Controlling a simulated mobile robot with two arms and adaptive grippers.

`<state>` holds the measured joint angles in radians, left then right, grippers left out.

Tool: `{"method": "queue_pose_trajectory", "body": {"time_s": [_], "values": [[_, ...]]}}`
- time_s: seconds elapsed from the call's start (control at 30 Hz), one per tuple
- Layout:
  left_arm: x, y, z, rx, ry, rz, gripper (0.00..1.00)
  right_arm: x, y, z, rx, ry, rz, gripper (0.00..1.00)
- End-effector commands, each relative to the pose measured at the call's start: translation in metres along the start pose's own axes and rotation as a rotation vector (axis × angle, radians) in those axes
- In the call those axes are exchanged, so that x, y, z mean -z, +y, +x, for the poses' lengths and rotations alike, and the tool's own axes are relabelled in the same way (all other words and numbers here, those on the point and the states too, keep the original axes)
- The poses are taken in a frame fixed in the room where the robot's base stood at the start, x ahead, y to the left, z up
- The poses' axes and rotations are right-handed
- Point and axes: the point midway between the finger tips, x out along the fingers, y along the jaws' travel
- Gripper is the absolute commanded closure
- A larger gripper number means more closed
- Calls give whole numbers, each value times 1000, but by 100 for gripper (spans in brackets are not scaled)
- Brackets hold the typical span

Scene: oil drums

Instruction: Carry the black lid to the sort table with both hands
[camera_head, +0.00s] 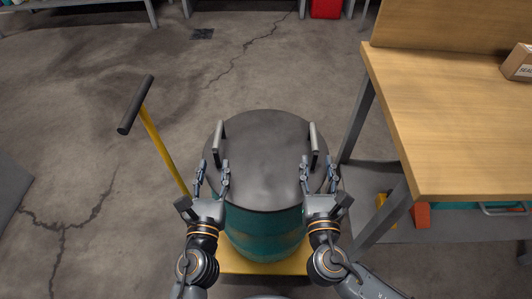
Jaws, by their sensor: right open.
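The black lid (266,150) lies on top of a teal drum (262,228). It has two upright bar handles, a left handle (219,143) and a right handle (314,142). My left gripper (212,168) is at the near end of the left handle, its fingers spread to either side of it. My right gripper (316,165) is at the near end of the right handle, its fingers likewise apart. I cannot tell whether any finger touches a handle. A wooden table (450,130), perhaps the sort table, stands to the right.
The drum stands on a yellow cart (230,262) with a yellow post and black push bar (136,104) at left. A cardboard box (518,63) sits on the table's far right. Table legs stand close to the drum's right. The concrete floor at left is mostly clear.

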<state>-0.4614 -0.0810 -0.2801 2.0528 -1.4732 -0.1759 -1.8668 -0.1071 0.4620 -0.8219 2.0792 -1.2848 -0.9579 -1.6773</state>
Motion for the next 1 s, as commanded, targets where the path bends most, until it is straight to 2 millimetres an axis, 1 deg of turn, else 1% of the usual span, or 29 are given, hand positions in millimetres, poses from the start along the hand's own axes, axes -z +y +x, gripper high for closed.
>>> {"method": "queue_pose_trajectory", "body": {"time_s": [0.07,0.1,0.3,0.4,0.5,0.7,0.97,1.0], "values": [[-1,0,10,1,-1,1,61,-1,0,10,1,-2,1,58],[-1,0,18,2,-4,2,61,-1,0,18,2,-3,0,58],[-1,0,54,1,-2,1,61,-1,0,54,2,-2,0,58],[-1,0,69,1,-1,2,61,-1,0,68,1,-1,1,58],[0,0,79,1,0,2,61,0,0,79,1,0,1,58],[0,0,89,0,2,0,61,0,0,89,1,2,1,58],[0,0,89,0,2,0,61,0,0,89,1,1,2,58],[0,0,89,0,2,0,67,0,0,89,1,1,2,64]]}}
